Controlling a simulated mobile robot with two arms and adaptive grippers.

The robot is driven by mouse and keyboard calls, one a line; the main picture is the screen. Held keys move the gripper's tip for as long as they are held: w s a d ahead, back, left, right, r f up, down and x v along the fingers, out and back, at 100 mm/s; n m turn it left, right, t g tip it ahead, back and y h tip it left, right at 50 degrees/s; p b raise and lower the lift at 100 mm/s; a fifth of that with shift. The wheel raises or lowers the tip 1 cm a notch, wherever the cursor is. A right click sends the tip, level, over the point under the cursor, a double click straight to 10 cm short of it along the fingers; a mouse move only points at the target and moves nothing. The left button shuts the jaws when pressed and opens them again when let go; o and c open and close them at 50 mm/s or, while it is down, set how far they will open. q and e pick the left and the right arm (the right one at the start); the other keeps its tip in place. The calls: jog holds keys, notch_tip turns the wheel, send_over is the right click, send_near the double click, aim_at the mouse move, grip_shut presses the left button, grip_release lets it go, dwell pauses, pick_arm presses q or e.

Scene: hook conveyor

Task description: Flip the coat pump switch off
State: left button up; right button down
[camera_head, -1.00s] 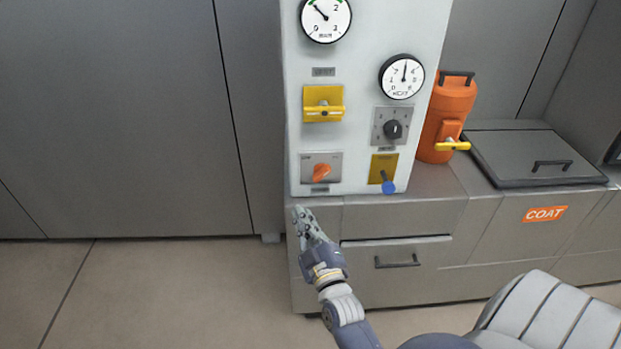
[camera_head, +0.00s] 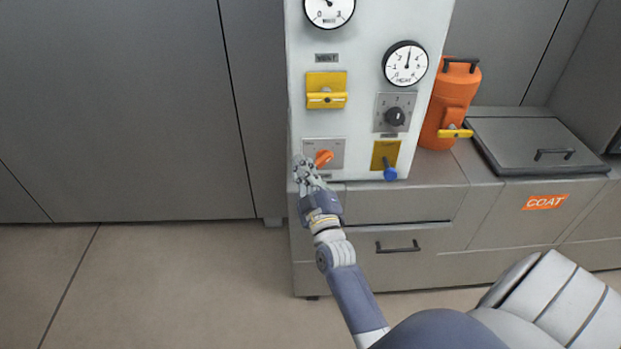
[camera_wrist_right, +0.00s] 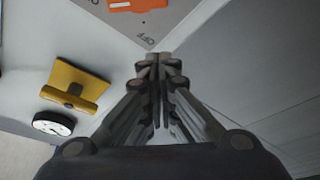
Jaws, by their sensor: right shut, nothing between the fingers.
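An orange switch knob (camera_head: 323,157) sits on a grey plate at the lower left of the white panel. In the right wrist view the orange knob (camera_wrist_right: 137,5) is at the top edge, and its plate (camera_wrist_right: 165,18) carries the word OFF. The knob points up and to the right in the head view. My right gripper (camera_head: 301,162) is shut and empty, just left of the knob at the panel's left edge. Its fingertips (camera_wrist_right: 160,66) lie below the plate's corner in the wrist view; I cannot tell whether they touch the panel. My left gripper is out of view.
The panel also holds a yellow handle (camera_head: 326,91), a black dial (camera_head: 395,117), a blue lever (camera_head: 389,171) and gauges (camera_head: 405,64). An orange canister (camera_head: 450,100) and a lidded bin labelled COAT (camera_head: 545,202) stand to the right. Open floor lies at left.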

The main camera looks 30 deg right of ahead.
aim_at(324, 159)
jog(key=x, duration=0.3)
jog(key=shift+w+d+r, duration=0.1)
jog(key=shift+w+r, duration=0.05)
jog(key=shift+w, duration=0.1)
jog(key=shift+s+d+f, duration=0.3)
jog(key=shift+d+f, duration=0.1)
jog(key=shift+f, duration=0.2)
jog(key=shift+s+d+f, duration=0.35)
jog(key=shift+f, duration=0.2)
jog(key=shift+s+d+f, duration=0.3)
jog(key=shift+d+f, duration=0.1)
jog(key=shift+f+n+p, duration=0.1)
jog(key=shift+n+p, duration=0.3)
jog(key=shift+p, duration=0.15)
